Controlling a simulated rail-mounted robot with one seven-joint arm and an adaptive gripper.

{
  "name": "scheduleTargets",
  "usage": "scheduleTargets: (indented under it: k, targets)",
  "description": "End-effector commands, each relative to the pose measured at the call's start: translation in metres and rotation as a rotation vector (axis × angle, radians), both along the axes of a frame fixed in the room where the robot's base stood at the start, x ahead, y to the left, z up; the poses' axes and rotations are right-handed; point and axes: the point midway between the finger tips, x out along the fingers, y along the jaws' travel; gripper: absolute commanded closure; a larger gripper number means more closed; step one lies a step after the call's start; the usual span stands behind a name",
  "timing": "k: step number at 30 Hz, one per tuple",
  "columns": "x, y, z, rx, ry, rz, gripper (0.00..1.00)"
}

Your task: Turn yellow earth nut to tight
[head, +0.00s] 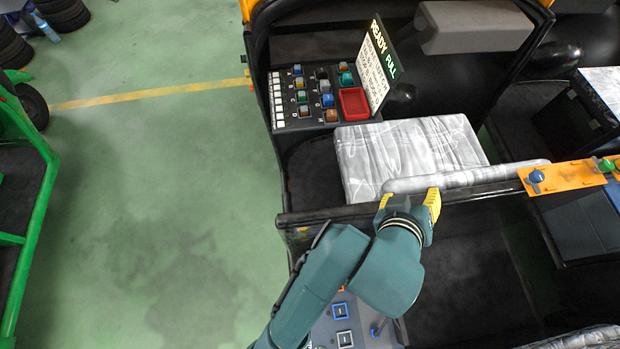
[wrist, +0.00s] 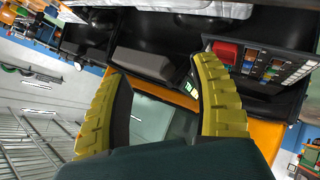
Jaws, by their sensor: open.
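I cannot pick out the yellow earth nut for certain in either view. A dark panel with several small coloured parts (head: 315,96) stands at the rickshaw's front left. Some of its parts look yellowish, but they are too small to name. The panel also shows at the right of the wrist view (wrist: 270,66). My gripper (head: 410,197), with yellow ribbed fingers, is open and empty over the rail in front of the grey seat, right of and nearer than the panel. In the wrist view my gripper (wrist: 167,75) has its fingers wide apart with nothing between them.
The grey marbled seat (head: 410,150) is behind my gripper. An orange plate (head: 568,179) with blue and green knobs is at right.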

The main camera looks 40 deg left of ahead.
Motion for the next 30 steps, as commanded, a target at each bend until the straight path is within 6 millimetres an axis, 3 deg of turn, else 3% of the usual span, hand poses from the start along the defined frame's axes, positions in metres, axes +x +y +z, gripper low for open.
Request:
scheduleTargets:
  k: [1,3,6,7,9,12,15,17,23,30]
  targets:
    - [-0.009,0.007,-0.079,-0.066,0.091,0.058,0.38]
    - [-0.023,0.014,-0.142,-0.153,0.203,0.147,0.38]
    - [-0.047,0.021,-0.221,-0.255,0.347,0.275,0.38]
    - [-0.067,0.033,-0.23,-0.287,0.436,0.342,0.38]
    - [-0.108,0.056,-0.273,-0.336,0.569,0.455,0.38]
    - [-0.161,0.071,-0.32,-0.402,0.718,0.584,0.38]
    - [-0.195,0.075,-0.346,-0.447,0.807,0.66,0.38]
    - [-0.203,0.076,-0.354,-0.459,0.829,0.678,0.38]
    - [-0.206,0.075,-0.387,-0.46,0.837,0.682,0.38]
    - [-0.205,0.076,-0.446,-0.458,0.835,0.68,0.38]
